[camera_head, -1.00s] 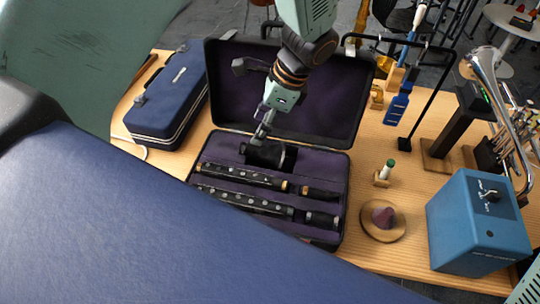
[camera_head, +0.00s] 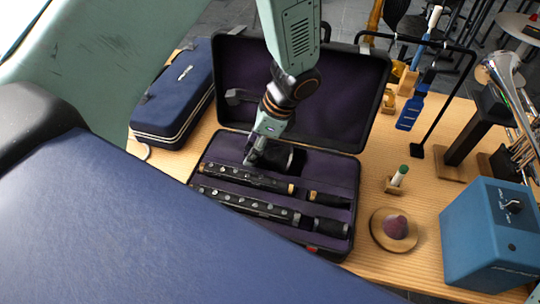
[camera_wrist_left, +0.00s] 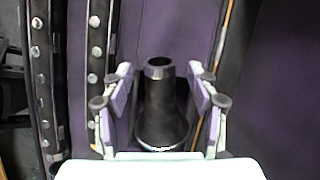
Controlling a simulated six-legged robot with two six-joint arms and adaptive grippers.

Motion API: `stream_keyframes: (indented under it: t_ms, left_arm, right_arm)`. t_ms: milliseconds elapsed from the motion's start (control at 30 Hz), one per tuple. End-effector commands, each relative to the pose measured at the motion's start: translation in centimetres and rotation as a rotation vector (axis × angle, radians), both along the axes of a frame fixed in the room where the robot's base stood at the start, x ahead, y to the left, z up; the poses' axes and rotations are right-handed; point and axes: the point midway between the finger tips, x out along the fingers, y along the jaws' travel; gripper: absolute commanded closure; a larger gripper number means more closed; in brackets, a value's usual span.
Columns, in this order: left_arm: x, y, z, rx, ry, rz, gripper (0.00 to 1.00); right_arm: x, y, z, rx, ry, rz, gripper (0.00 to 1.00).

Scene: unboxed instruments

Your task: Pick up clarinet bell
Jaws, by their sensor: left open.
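The clarinet bell (camera_head: 284,158) is a black flared piece in the purple-lined open case (camera_head: 348,168), above the two rows of clarinet joints. My left gripper (camera_head: 252,158) reaches down over it from above and hides part of it. In the left wrist view the bell (camera_wrist_left: 161,112) stands between the two spread fingers of the gripper (camera_wrist_left: 160,100), its narrow end away from the palm and its flared rim near it. Small gaps show between the finger pads and the bell. My right gripper is not in view.
Black clarinet joints (camera_head: 246,205) with silver keys lie in the case below the bell. The raised lid (camera_head: 335,100) stands behind my arm. A closed blue case (camera_head: 178,95) is at left. A blue box (camera_head: 490,235), a round wooden stand (camera_head: 380,232) and a small bottle (camera_head: 399,175) are at right.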

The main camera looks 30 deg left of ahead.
Motion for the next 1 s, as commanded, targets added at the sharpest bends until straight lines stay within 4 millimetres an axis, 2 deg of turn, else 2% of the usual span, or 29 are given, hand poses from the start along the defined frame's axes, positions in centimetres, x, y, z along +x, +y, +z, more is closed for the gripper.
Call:
stream_keyframes:
  t_ms: [133, 833, 1000]
  left_arm:
    - [0.12, -0.02, 0.07, 0.0, 0.0, 0.0, 0.41]
    - [0.17, -0.02, 0.1, 0.0, 0.0, 0.0, 1.0]
    - [0.19, -0.01, 0.12, 0.0, -0.001, 0.0, 1.0]
  right_arm:
    - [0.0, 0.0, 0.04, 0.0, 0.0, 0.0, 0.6]
    - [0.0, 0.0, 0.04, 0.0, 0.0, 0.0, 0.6]
    - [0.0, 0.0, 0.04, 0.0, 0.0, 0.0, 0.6]
